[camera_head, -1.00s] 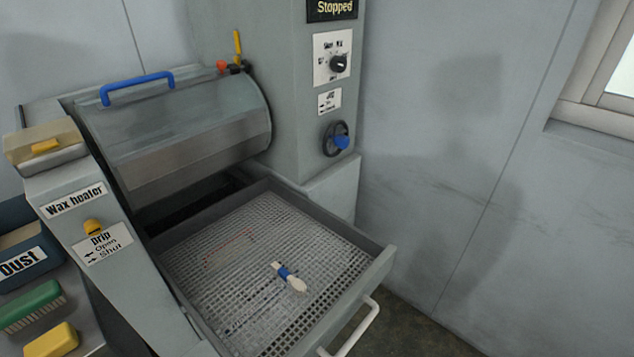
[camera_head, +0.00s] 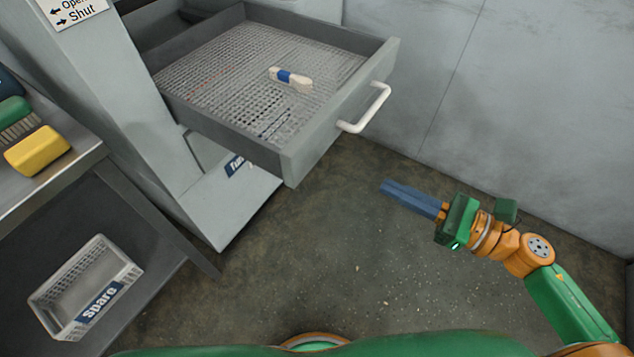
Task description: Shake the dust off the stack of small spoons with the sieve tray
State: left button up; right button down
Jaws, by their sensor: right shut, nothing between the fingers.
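The sieve tray (camera_head: 341,107) is a grey drawer with a mesh floor, pulled out of the machine, with a white handle (camera_head: 367,110) on its front. The stack of small spoons (camera_head: 302,82), pale with a blue band (camera_head: 284,76), lies on the mesh. My right gripper (camera_head: 384,187) is shut and empty. It hangs over the floor, below and to the right of the tray handle in the picture, apart from it. My left gripper is not in view.
On the left a metal table (camera_head: 78,173) carries a yellow sponge-like block (camera_head: 38,150) and a green brush (camera_head: 14,118). A grey crate labelled "Spare" (camera_head: 50,298) stands low under it. Open floor (camera_head: 300,255) lies in front of the tray, with a wall (camera_head: 530,110) to the right.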

aim_at(316, 147)
jog(key=p+x, duration=0.1)
jog(key=x, duration=0.3)
jog(key=p+x, duration=0.1)
jog(key=x, duration=0.7)
jog(key=shift+w+r+p, duration=0.1)
jog(key=shift+w+p, duration=0.3)
jog(key=shift+w, duration=0.15)
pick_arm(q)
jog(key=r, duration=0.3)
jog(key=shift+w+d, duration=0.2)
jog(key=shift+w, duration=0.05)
pick_arm(e)
jog(key=shift+w+a, duration=0.25)
jog(key=shift+a, duration=0.15)
